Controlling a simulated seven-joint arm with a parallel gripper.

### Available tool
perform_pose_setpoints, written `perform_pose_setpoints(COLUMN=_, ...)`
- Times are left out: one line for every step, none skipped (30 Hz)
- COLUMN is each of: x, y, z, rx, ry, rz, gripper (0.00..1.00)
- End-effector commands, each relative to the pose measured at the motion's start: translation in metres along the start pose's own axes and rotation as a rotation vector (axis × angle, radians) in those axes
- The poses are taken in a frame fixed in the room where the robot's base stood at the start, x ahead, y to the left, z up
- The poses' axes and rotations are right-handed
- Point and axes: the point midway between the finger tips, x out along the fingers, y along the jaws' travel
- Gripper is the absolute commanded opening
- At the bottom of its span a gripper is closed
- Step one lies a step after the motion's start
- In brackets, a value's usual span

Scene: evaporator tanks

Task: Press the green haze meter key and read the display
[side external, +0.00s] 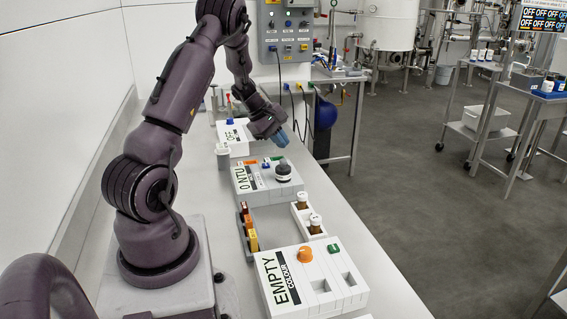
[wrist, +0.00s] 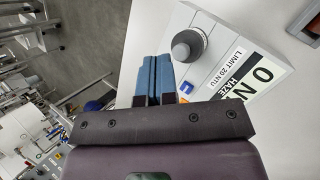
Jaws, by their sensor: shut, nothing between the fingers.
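The haze meter (side external: 268,185) is a white box on the bench in the side view; it also shows at the right in the wrist view (wrist: 225,35). Its display (side external: 247,179) reads 0 NTU; the wrist view shows part of it (wrist: 263,74), beside a label LIMIT 20 NTU. On top are a dark round cap (side external: 283,173), a blue part (side external: 266,163) and a small green key (side external: 277,158). The green key is not visible in the wrist view. My gripper (side external: 281,139), with blue fingers, is shut and empty, above the far end of the meter, apart from it.
A colour meter (side external: 315,283) reading EMPTY, with an orange knob and its own green key, stands nearer. Between lie a rack of brown vials (side external: 307,219) and coloured blocks (side external: 248,228). Another box (side external: 233,138) reading OFF stands behind. A control panel (side external: 286,32) is on the wall.

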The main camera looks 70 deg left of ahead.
Motion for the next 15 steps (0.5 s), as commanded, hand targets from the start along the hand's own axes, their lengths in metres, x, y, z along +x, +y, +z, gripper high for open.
perform_pose_setpoints(x=0.006, y=0.004, z=-0.023, rx=-0.080, ry=0.015, rz=0.043, gripper=0.00)
perform_pose_setpoints(x=0.008, y=0.009, z=-0.033, rx=-0.124, ry=0.022, rz=0.075, gripper=0.00)
perform_pose_setpoints(x=0.009, y=0.017, z=-0.043, rx=-0.171, ry=0.028, rz=0.117, gripper=0.00)
perform_pose_setpoints(x=0.009, y=0.024, z=-0.048, rx=-0.199, ry=0.029, rz=0.148, gripper=0.00)
perform_pose_setpoints(x=0.009, y=0.032, z=-0.050, rx=-0.220, ry=0.028, rz=0.177, gripper=0.00)
perform_pose_setpoints(x=0.005, y=0.043, z=-0.052, rx=-0.243, ry=0.026, rz=0.217, gripper=0.00)
perform_pose_setpoints(x=0.002, y=0.049, z=-0.052, rx=-0.255, ry=0.023, rz=0.241, gripper=0.00)
perform_pose_setpoints(x=-0.001, y=0.054, z=-0.052, rx=-0.265, ry=0.020, rz=0.260, gripper=0.00)
perform_pose_setpoints(x=-0.002, y=0.060, z=-0.052, rx=-0.280, ry=0.015, rz=0.282, gripper=0.00)
perform_pose_setpoints(x=-0.003, y=0.063, z=-0.051, rx=-0.292, ry=0.010, rz=0.294, gripper=0.00)
perform_pose_setpoints(x=-0.004, y=0.064, z=-0.051, rx=-0.304, ry=0.006, rz=0.304, gripper=0.00)
perform_pose_setpoints(x=-0.004, y=0.065, z=-0.051, rx=-0.318, ry=0.002, rz=0.311, gripper=0.00)
perform_pose_setpoints(x=-0.004, y=0.065, z=-0.051, rx=-0.324, ry=0.001, rz=0.312, gripper=0.00)
perform_pose_setpoints(x=-0.004, y=0.065, z=-0.050, rx=-0.328, ry=0.000, rz=0.310, gripper=0.00)
perform_pose_setpoints(x=-0.004, y=0.065, z=-0.050, rx=-0.330, ry=0.000, rz=0.310, gripper=0.00)
